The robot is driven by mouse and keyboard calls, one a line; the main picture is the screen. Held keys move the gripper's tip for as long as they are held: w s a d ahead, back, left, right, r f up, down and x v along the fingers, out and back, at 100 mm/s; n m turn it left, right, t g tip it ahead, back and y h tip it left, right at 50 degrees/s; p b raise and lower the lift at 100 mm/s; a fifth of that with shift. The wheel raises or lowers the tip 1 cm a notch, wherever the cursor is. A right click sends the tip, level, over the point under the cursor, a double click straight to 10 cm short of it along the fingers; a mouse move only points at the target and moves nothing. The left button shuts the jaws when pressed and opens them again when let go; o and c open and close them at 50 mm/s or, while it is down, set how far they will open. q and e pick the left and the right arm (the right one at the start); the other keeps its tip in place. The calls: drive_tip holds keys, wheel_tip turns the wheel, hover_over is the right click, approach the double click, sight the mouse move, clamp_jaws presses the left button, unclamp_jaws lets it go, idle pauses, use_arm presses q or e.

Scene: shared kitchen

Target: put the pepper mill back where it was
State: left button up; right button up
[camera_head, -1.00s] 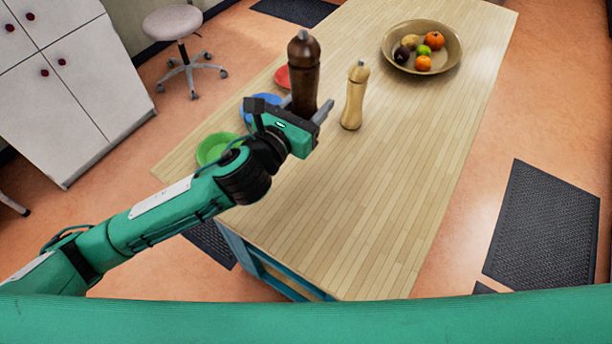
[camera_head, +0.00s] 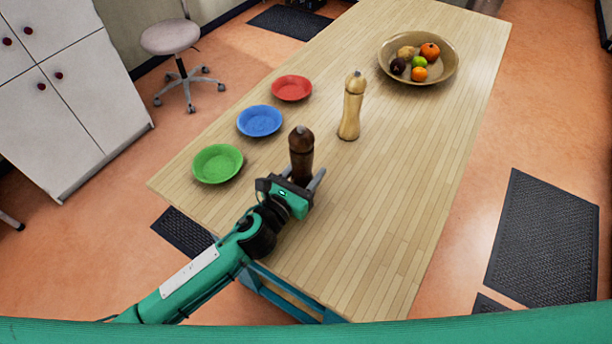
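A dark brown wooden mill with a round metal-tipped top (camera_head: 301,152) is upright between the fingers of my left gripper (camera_head: 304,182), over the near left part of the table. The gripper appears shut on its lower part. The mill's foot is hidden behind the gripper, so I cannot tell whether it touches the table. A second, pale wooden mill (camera_head: 352,108) stands upright on the table, farther back and to the right, apart from the gripper. My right gripper is not in view.
Green (camera_head: 217,164), blue (camera_head: 260,121) and red (camera_head: 292,88) dishes line the left side of the wooden table (camera_head: 390,200). A tan fruit bowl (camera_head: 446,72) stands at the back right. The table's near and right parts are clear.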

use_arm(q)
drive_tip(key=shift+f, duration=0.9)
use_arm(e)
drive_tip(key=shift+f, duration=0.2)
use_arm(q)
drive_tip(key=shift+f, duration=0.15)
drive_tip(key=o, duration=1.3)
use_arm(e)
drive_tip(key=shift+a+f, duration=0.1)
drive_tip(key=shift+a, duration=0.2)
use_arm(q)
drive_tip(key=shift+r, duration=0.2)
drive_tip(key=b+v, duration=0.2)
drive_tip(key=v, duration=0.8)
drive_tip(key=shift+s+a+f, duration=0.15)
drive_tip(key=shift+s+f, duration=0.05)
drive_tip(key=shift+s+a+r+b, duration=0.15)
drive_tip(key=shift+s+a+b, duration=0.25)
drive_tip(key=shift+s, duration=0.25)
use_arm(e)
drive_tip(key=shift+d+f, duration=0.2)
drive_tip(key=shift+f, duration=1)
